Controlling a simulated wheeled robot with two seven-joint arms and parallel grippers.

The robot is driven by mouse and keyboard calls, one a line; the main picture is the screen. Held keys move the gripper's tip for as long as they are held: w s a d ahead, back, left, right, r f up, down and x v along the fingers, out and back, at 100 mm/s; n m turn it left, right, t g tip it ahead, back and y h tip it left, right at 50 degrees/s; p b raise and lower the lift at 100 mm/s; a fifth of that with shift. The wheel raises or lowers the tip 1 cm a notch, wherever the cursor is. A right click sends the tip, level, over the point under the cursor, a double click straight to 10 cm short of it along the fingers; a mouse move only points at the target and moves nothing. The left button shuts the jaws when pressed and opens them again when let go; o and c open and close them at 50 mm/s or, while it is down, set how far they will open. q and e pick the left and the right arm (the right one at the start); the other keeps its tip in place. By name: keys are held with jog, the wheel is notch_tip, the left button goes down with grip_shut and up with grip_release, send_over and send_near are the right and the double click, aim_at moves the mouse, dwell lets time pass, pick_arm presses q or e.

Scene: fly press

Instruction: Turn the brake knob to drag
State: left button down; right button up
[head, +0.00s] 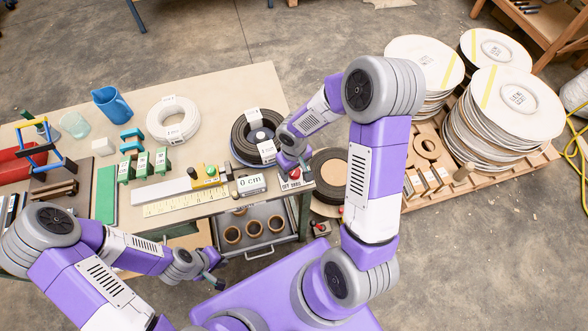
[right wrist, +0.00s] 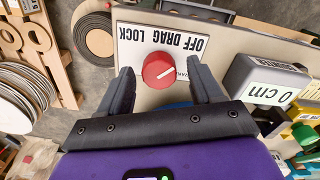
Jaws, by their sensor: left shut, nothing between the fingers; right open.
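The red brake knob (right wrist: 159,70) sits on a pale panel below a label (right wrist: 163,38) reading OFF, DRAG and LOCK, upside down in the right wrist view. A thin pale line on the knob slants to the upper right, toward the OFF side. In the head view the knob (head: 295,173) is at the table's front right. My right gripper (right wrist: 159,78) is open, with one finger on each side of the knob; I cannot tell whether they touch it. My left gripper (head: 214,284) is shut and empty, low in front of the table.
A grey counter box reading 0 cm (right wrist: 267,82) stands close beside the knob panel. A black coil (head: 256,137) lies behind my right gripper. Stacked reels (head: 502,115) stand on a pallet at the right. An open drawer with rings (head: 255,228) is below the table.

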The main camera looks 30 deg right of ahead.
jog(key=shift+c, duration=0.2)
jog(key=c, duration=1)
jog(key=n, duration=0.4)
jog(key=shift+n+p, duration=0.3)
jog(key=shift+p, duration=0.05)
jog(key=shift+n+p, duration=0.4)
jog(key=shift+n, duration=1.6)
jog(key=o, duration=1)
